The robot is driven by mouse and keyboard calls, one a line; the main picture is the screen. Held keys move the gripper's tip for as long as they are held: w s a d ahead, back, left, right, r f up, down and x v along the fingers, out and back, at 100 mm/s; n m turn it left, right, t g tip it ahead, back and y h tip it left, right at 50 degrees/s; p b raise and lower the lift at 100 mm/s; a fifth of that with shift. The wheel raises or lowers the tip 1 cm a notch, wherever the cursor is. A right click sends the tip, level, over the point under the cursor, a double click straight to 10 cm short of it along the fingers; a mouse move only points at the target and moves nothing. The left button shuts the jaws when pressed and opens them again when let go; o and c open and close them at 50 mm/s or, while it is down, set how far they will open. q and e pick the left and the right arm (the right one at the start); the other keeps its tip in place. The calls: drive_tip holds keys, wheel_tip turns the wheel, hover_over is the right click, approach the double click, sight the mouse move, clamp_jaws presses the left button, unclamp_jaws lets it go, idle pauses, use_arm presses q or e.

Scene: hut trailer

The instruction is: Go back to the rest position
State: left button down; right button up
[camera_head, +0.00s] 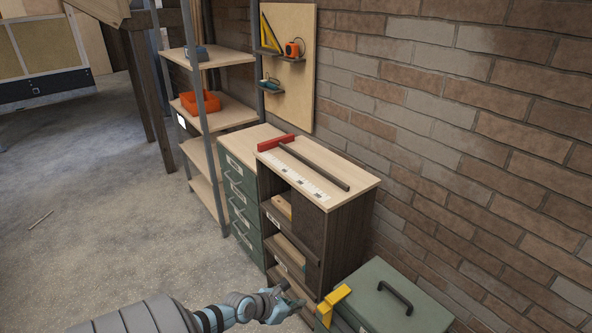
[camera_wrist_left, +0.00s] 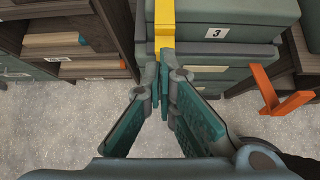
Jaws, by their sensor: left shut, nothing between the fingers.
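My left gripper (camera_head: 290,299) reaches in from the bottom left in the head view, low in front of the dark wooden cabinet (camera_head: 342,232). In the left wrist view its two teal fingers (camera_wrist_left: 163,85) meet at the tips with nothing between them. The fingertips point toward the yellow latch (camera_wrist_left: 165,20) on the green toolbox, and the latch also shows in the head view (camera_head: 333,302). I cannot tell whether the fingertips touch the toolbox. My right gripper is not in view.
The green toolbox (camera_head: 376,288) stands right of the cabinet. A green drawer unit (camera_head: 240,205) and a shelf with an orange bin (camera_head: 200,103) stand farther left. A red-ended bar (camera_head: 318,168) lies on the cabinet top. An orange piece (camera_wrist_left: 280,95) is right of the gripper. The left floor is mostly clear.

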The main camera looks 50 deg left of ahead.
use_arm(q)
drive_tip(key=shift+w, duration=0.1)
idle(0.3)
drive_tip(key=s+a+f+n+g+y+b, duration=0.1)
drive_tip(key=s+f+n+g+y, duration=0.1)
drive_tip(key=s+f+n, duration=0.85)
drive_tip(key=s+a+f+n+g+y+b, duration=0.15)
drive_tip(key=s+f+n, duration=0.35)
drive_tip(key=n, duration=1.1)
drive_tip(key=s+d+f+n+g+h+b, duration=0.1)
drive_tip(key=s+d+f+n+g, duration=0.1)
drive_tip(key=s+d+f+n, duration=0.3)
drive_tip(key=s+d+f+n+g+h+b, duration=0.1)
drive_tip(key=s+d+f+n+g+b, duration=0.1)
drive_tip(key=s+d+f+n, duration=0.3)
drive_tip(key=s+d+f+g, duration=0.1)
drive_tip(key=s+d+f, duration=0.2)
drive_tip(key=s+d, duration=0.4)
drive_tip(key=shift+a, duration=0.1)
